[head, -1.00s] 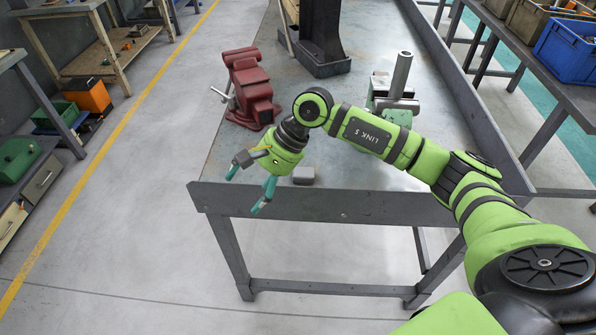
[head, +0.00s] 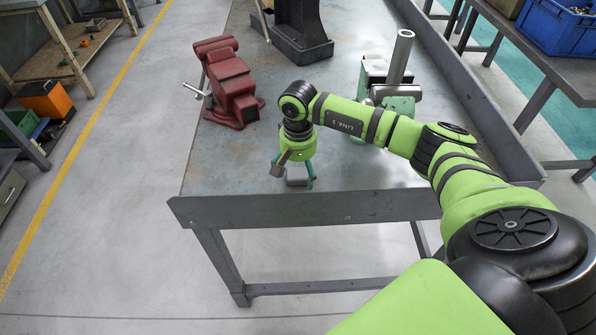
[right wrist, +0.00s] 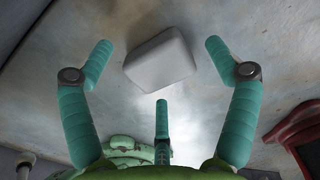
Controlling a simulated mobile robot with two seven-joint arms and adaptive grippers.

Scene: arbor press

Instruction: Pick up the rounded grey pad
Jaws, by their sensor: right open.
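The rounded grey pad (head: 297,174) lies on the metal workbench, near its front edge. In the head view it is partly hidden by my right gripper (head: 293,180), which points down over it with fingers on either side. In the right wrist view the pad (right wrist: 160,60) is a pale block with rounded corners, turned at a slant. The right gripper's fingers (right wrist: 158,65) are spread wide, with gaps between them and the pad. A third finger (right wrist: 162,130) shows below the pad in that view. My left gripper is not in view.
The workbench (head: 350,205) has a raised front lip close to the pad. A red vise (head: 230,85) stands to the left, behind the gripper. A green press-like device (head: 385,80) stands at the back right. A dark column base (head: 300,40) is at the back.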

